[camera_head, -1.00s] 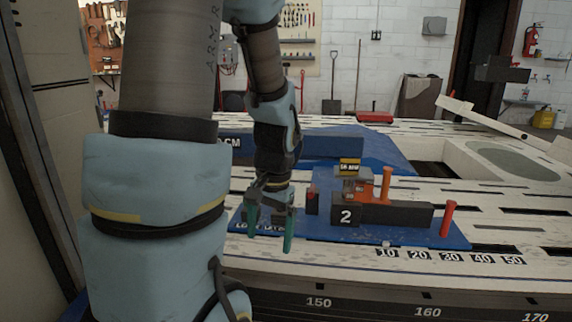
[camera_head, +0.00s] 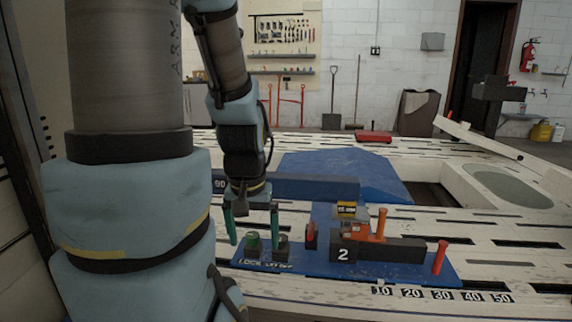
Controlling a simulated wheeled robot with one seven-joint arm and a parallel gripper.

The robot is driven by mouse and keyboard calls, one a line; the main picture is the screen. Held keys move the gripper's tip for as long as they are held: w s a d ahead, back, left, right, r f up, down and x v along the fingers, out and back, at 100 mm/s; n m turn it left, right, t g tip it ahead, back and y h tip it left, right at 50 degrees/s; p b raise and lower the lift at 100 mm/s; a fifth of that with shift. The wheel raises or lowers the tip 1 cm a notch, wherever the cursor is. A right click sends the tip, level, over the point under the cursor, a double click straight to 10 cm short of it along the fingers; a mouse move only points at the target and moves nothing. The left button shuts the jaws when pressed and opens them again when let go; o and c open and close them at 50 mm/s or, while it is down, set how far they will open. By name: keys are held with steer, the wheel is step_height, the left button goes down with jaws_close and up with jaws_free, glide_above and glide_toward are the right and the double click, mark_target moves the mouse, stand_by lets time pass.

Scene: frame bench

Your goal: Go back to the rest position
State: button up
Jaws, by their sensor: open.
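My gripper (camera_head: 254,227) hangs fingers down above the left part of the blue fixture board (camera_head: 330,265). Its two green fingers are apart with nothing between them. A green knob (camera_head: 253,241) on a dark block and a second dark block (camera_head: 282,247) are on the board just below and between the fingers. My arm comes down from the top left and hides part of the bench.
On the board stand a dark block marked 2 (camera_head: 400,249), an orange clamp part (camera_head: 360,232), an orange peg (camera_head: 381,224), a red peg (camera_head: 440,257) and a small red piece (camera_head: 310,235). A blue beam (camera_head: 310,187) lies behind. The bench right of the board is clear.

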step_height(320, 180, up, 17)
steer(key=p, duration=1.4)
